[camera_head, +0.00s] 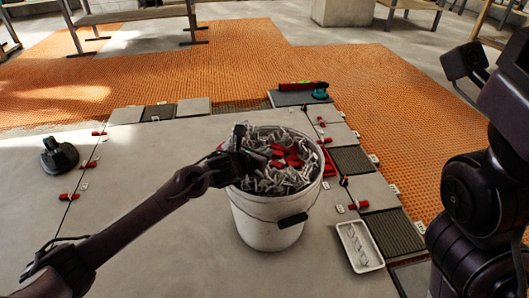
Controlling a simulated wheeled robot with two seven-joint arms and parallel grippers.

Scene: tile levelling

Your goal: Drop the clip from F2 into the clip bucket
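The white clip bucket (262,222) stands upright on the grey tile floor in the middle of the head view. It is heaped with grey clips (268,181) and some red pieces (290,157). My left gripper (241,137) is over the bucket's left rear part, at the level of the heap. Its fingers are small and dark against the clips. I cannot tell whether they are open or shut, or whether a clip is between them. My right arm fills the right edge, and its fingertips cannot be made out.
A white tray (347,235) with a few clips lies right of the bucket. Red wedges (358,205) and small clips line the tile joints. A dark suction cup tool (59,156) sits on the left tile. A red level (296,85) lies behind the bucket. Orange matting (230,70) covers the floor beyond.

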